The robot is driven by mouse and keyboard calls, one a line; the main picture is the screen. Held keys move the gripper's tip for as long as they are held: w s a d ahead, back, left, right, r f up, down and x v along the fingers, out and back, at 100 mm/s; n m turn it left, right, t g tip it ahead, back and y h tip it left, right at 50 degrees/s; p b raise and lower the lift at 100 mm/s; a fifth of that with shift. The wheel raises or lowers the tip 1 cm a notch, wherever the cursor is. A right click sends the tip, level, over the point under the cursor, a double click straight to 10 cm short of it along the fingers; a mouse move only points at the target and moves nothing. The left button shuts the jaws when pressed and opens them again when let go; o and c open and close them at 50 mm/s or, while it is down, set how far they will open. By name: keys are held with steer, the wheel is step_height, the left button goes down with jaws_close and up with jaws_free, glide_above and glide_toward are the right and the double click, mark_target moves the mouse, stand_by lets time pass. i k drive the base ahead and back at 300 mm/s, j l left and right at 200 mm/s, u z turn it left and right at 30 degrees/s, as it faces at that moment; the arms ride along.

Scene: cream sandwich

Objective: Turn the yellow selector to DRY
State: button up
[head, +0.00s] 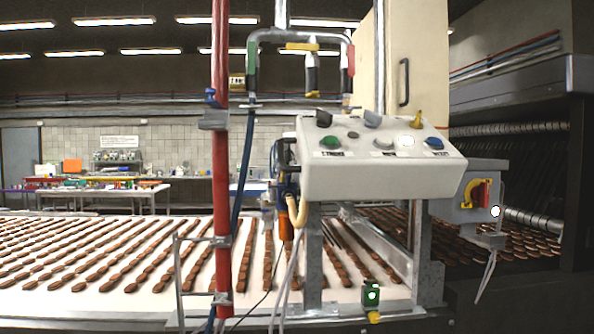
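A white control box (380,168) stands on metal posts over the conveyor, its sloping panel facing me. A yellow knob (417,120), likely the yellow selector, sticks up at the panel's upper right. Its pointing direction and any DRY mark are too small to read. A green button (331,143), a white button (404,141) and a blue button (434,144) sit along the panel's lower row, with small labels I cannot read surely. Dark and grey knobs (373,119) are on the upper row. My gripper is not in view.
A grey box with a red and yellow rotary switch (482,194) is at the right. A red upright pipe (221,160) and hoses stand left of the panel. The conveyor (80,265) carries rows of brown biscuits. A small green-lit box (371,294) sits low in front.

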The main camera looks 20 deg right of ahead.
mark_target(417, 124)
steer(key=i+j+z, duration=0.1)
steer(key=j+z, duration=0.3)
steer(key=i+j+z, duration=0.1)
steer(key=j+z, duration=0.3)
